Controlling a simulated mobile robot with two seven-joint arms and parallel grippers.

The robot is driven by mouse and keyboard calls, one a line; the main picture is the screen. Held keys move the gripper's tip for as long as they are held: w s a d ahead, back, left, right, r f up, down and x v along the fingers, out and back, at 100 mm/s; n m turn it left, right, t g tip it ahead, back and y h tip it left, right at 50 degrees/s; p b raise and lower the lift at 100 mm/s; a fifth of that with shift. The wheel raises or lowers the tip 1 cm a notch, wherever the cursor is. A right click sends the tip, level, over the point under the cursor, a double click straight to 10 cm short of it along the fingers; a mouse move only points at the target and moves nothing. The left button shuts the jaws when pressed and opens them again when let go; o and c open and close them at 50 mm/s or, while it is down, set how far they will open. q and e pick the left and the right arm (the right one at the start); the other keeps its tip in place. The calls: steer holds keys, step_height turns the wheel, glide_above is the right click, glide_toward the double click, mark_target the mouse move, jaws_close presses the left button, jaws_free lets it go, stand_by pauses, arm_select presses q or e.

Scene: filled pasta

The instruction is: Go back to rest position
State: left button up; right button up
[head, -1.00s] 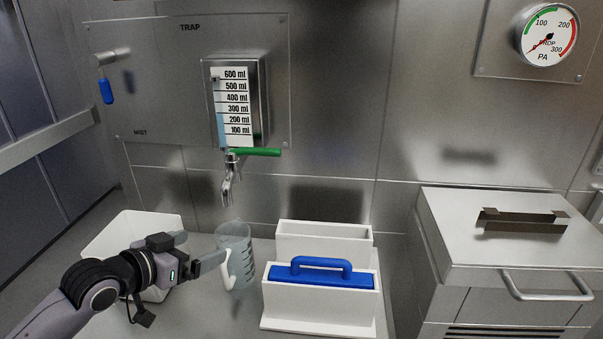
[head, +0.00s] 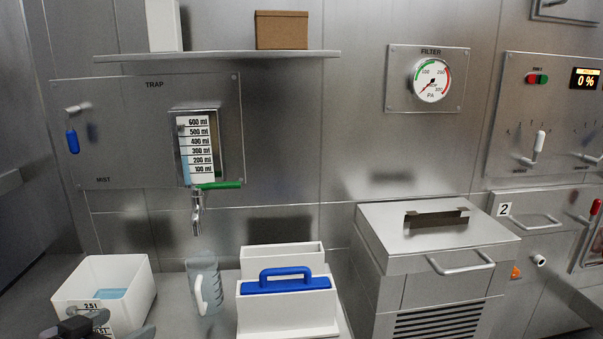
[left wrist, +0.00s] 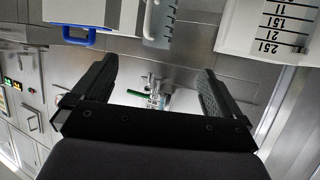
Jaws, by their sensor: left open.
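My left gripper (head: 112,332) is at the bottom left of the head view, partly cut off by the frame's lower edge, in front of the white bin. In the left wrist view its two dark fingers (left wrist: 157,92) stand wide apart with nothing between them. A clear measuring jug (head: 205,287) with a white handle stands on the counter below the tap, apart from the gripper. It also shows at the top of the left wrist view (left wrist: 160,25). My right gripper is not in view.
A white bin (head: 140,292) holding some blue liquid stands at left. A white holder (head: 290,318) with a blue-handled lid (head: 287,284) stands right of the jug. A steel cabinet (head: 375,255) is further right. A tap (head: 197,215) and shelf (head: 220,56) are on the wall.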

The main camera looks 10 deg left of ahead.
arm_select(q)
steer(key=s+d+f+g+p, duration=0.1)
steer(key=s+d+f+p, duration=0.1)
steer(key=s+d+f, duration=0.5)
steer(key=s+d+f+g+p, duration=0.1)
steer(key=s+d+f+g, duration=0.1)
steer(key=s+d+f, duration=0.6)
step_height(320, 180, down, 5)
steer(key=shift+s+d+r+m+p, duration=0.2)
steer(key=shift+d+m+p, duration=0.1)
steer(key=shift+d+p, duration=0.15)
